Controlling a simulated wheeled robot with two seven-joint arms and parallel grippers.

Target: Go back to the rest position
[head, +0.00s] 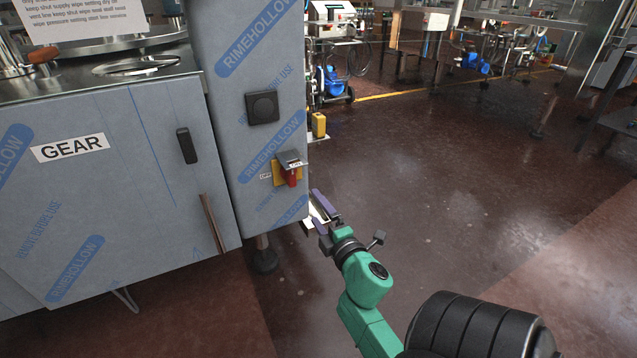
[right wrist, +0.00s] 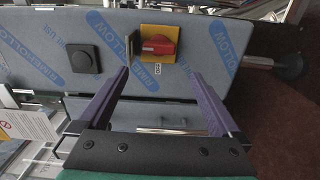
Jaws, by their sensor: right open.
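My right gripper (head: 320,208) is at the lower right edge of the film-wrapped cabinet, below and right of the red switch handle (head: 291,177). In the right wrist view the jaws (right wrist: 160,73) are open with nothing between them, and the red handle (right wrist: 158,45) on its yellow plate (right wrist: 160,31) lies beyond the fingertips, apart from them. A grey flap (head: 289,158) stands out above the handle. The left gripper does not show.
The wrapped column (head: 259,60) carries a black knob (head: 262,107). A GEAR-labelled door (head: 100,180) with handles is at left. Open brown floor (head: 450,180) lies to the right. A wheeled machine (head: 335,60) and steel tables stand behind.

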